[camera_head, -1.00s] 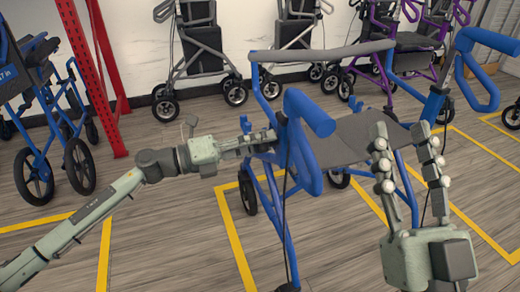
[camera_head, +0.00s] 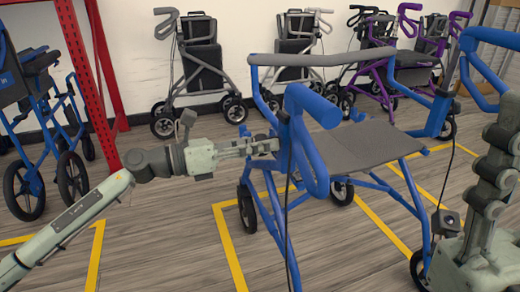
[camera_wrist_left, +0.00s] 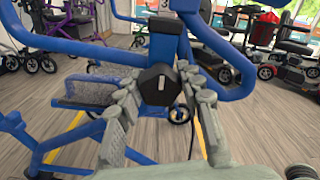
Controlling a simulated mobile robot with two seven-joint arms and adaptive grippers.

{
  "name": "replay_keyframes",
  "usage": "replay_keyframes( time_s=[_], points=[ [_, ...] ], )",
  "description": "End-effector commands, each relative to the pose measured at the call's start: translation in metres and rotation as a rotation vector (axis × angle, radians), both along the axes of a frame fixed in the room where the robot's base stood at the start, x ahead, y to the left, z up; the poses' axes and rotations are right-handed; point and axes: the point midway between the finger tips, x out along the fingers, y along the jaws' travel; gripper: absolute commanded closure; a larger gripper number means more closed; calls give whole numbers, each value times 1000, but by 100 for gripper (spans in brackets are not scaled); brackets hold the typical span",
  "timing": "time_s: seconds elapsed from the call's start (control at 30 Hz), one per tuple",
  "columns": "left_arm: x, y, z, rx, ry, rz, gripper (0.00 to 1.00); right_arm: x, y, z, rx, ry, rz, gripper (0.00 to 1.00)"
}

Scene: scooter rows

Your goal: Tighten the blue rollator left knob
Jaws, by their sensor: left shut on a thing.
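The blue rollator (camera_head: 313,106) stands upright on the floor in the middle of the head view, with a grey seat (camera_head: 365,146). Its black left knob (camera_wrist_left: 159,84) sits on the blue upright in the left wrist view. My left gripper (camera_head: 272,144) reaches in from the left, level with that upright; in the left wrist view its fingers (camera_wrist_left: 160,77) are closed around the knob from both sides. The knob is hidden by the fingers in the head view. My right gripper (camera_head: 500,145) points up at the right edge, partly cut off; its finger gap does not show.
Grey rollators (camera_head: 200,60) and a purple one (camera_head: 412,65) line the back wall. Yellow lines (camera_head: 228,250) mark the floor.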

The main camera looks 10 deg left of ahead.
Motion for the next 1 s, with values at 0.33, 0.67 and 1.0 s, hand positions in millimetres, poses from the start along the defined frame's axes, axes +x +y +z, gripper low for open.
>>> replay_keyframes(
  time_s=[0.33,0.67,1.0],
  points=[
    [0,0,-1,21,-26,-1,92,1,1,1,-6,-9,1,60],
    [0,0,-1,20,-26,0,52,1,1,1,-7,-10,0,60],
    [0,0,0,18,-25,0,42,1,1,1,-7,-8,1,60]
  ],
)
